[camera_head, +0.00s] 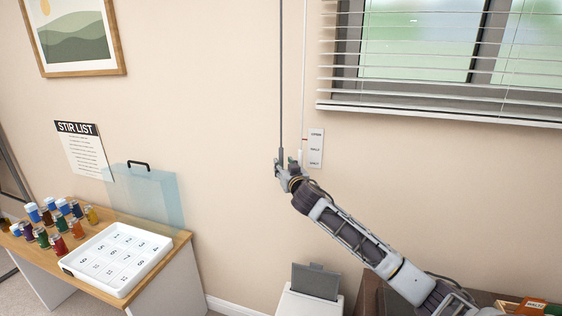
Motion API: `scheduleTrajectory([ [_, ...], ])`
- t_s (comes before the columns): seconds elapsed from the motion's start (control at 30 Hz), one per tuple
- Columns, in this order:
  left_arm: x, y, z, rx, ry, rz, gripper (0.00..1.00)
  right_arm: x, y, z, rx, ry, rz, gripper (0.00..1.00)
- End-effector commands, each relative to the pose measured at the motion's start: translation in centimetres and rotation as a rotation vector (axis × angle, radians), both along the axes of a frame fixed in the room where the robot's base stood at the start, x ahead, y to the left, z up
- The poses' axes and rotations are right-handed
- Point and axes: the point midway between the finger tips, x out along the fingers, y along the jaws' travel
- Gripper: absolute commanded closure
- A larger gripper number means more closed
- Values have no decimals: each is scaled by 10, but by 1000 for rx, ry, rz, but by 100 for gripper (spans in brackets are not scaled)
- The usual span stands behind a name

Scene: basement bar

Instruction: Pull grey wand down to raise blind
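The grey wand (281,80) hangs straight down in front of the wall, left of the window. My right gripper (285,162) is at its lower end, with the fingers around or right beside it. At this size I cannot tell whether they are closed on it. A thinner white wand (304,80) hangs just to the right, its lower end close to the gripper. The blind (430,108) has white slats with gaps between them and covers the visible part of the window, its bottom rail slightly tilted in the picture. My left gripper is not in view.
A small white label card (316,148) is on the wall right of the gripper. A white bin (308,300) stands below. A desk (185,240) at left holds a numbered white tray (72,262) and several small bottles.

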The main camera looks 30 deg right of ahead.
Motion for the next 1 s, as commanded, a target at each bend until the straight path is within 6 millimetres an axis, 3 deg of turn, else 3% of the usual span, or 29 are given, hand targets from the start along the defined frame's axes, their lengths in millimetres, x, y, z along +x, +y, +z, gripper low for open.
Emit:
scheduleTrajectory([
  [0.5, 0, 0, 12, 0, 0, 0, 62, 37, -11, 2, 1, -1, -1, 62],
  [1.0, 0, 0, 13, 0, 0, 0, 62, 42, -12, 0, 0, 0, -1, 64],
])
